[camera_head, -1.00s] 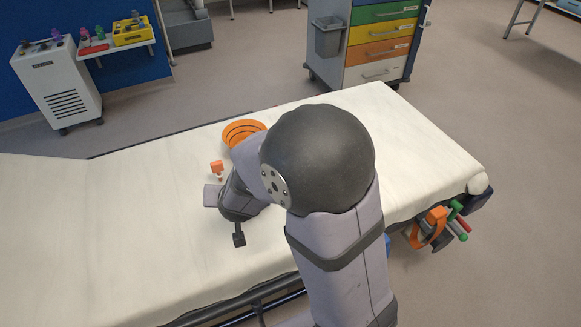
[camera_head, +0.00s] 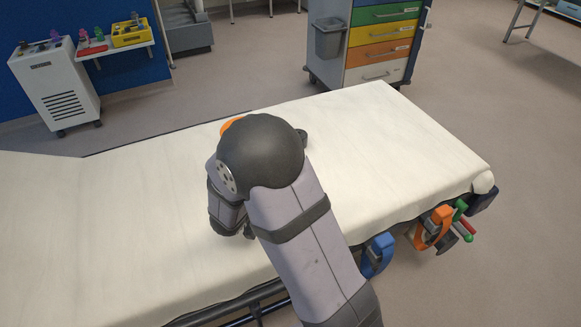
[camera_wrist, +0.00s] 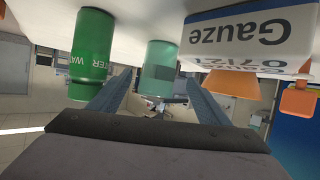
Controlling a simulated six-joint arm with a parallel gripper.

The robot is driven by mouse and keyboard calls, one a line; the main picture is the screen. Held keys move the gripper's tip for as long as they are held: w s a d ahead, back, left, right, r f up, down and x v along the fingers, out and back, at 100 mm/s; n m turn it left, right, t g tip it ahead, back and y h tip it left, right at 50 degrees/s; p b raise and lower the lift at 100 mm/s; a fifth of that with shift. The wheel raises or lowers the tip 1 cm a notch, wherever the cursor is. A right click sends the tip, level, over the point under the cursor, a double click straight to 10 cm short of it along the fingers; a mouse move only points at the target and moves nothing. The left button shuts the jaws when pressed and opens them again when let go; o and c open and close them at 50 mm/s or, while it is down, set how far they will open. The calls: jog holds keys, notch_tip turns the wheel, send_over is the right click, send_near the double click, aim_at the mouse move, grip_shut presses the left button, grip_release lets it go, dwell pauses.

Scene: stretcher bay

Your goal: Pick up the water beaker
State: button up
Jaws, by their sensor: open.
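In the wrist view the scene appears upside down. A dark green cylinder (camera_wrist: 92,52) with partly readable "WATER" lettering is at the upper left, outside my left finger. A paler green, see-through cup (camera_wrist: 160,62) is in the middle, ahead of the gap between my fingers; no lettering shows on it. My gripper (camera_wrist: 156,82) is open, with nothing visibly held. In the head view my arm hides both green vessels and most of the gripper.
A white and blue gauze box (camera_wrist: 235,38) is right of the pale cup, near an orange object (camera_wrist: 234,84) and a smaller orange piece (camera_wrist: 299,102). The stretcher (camera_head: 390,145) has clear room to the right.

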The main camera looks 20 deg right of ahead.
jog(key=x, duration=0.5)
jog(key=shift+w+d+f+b, duration=0.2)
jog(key=shift+d+b, duration=0.05)
jog(key=shift+b, duration=0.05)
jog(key=shift+x, duration=2.6)
jog(key=shift+s+d, duration=0.1)
jog(key=shift+s, duration=0.05)
jog(key=c, duration=1.2)
